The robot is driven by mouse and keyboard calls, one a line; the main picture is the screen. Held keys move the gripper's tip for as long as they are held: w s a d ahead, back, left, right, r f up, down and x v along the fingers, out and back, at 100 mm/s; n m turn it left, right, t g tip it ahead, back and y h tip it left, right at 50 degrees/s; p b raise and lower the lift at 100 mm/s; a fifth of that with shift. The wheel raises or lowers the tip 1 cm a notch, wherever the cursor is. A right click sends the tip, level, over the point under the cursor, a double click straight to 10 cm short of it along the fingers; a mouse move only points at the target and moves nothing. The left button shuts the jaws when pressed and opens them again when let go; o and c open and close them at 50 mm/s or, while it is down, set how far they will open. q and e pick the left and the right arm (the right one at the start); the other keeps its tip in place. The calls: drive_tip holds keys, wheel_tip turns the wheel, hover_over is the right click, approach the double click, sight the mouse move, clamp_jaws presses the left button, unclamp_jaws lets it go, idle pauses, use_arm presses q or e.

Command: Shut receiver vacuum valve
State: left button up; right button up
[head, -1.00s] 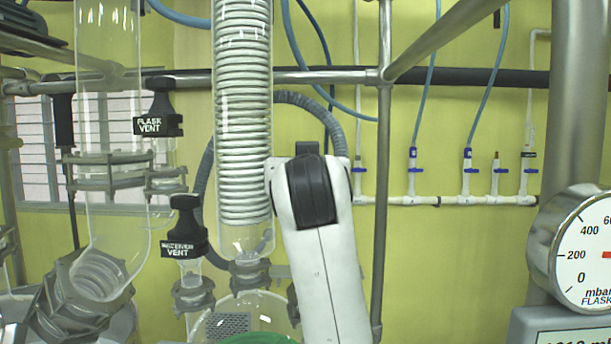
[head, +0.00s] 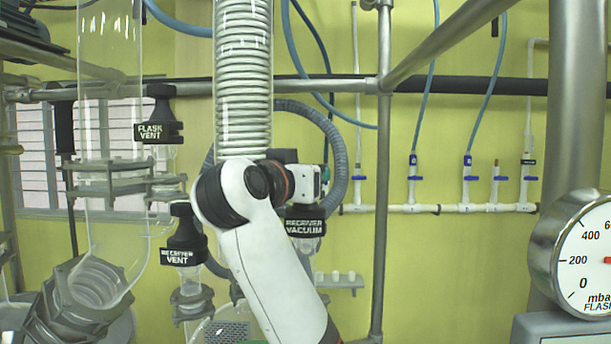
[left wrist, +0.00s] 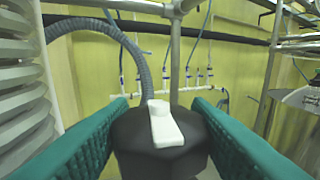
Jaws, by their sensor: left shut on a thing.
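The receiver vacuum valve shows in the head view as a black body with a "RECEIVER VACUUM" label (head: 305,226), just below my wrist. In the left wrist view its black knob (left wrist: 155,148) carries a white pointer (left wrist: 164,125) that points away from the camera, leaning slightly left. My left gripper (left wrist: 162,112) has its green fingers on both sides of the knob and is shut on it. My right gripper is in neither view.
The receiver vent valve (head: 184,240) stands close left of my arm, with the flask vent valve (head: 158,120) above it. A glass coil column (head: 243,80) rises behind my arm. A grey hose (head: 340,150) curves beside the wrist. A metal post (head: 384,220) stands to the right.

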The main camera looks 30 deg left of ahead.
use_arm(q)
drive_tip(key=shift+r, duration=0.1)
drive_tip(key=o, duration=1)
drive_tip(key=shift+w, duration=0.1)
drive_tip(key=s+d+b, duration=0.2)
drive_tip(key=s+b, duration=0.4)
drive_tip(key=s, duration=0.6)
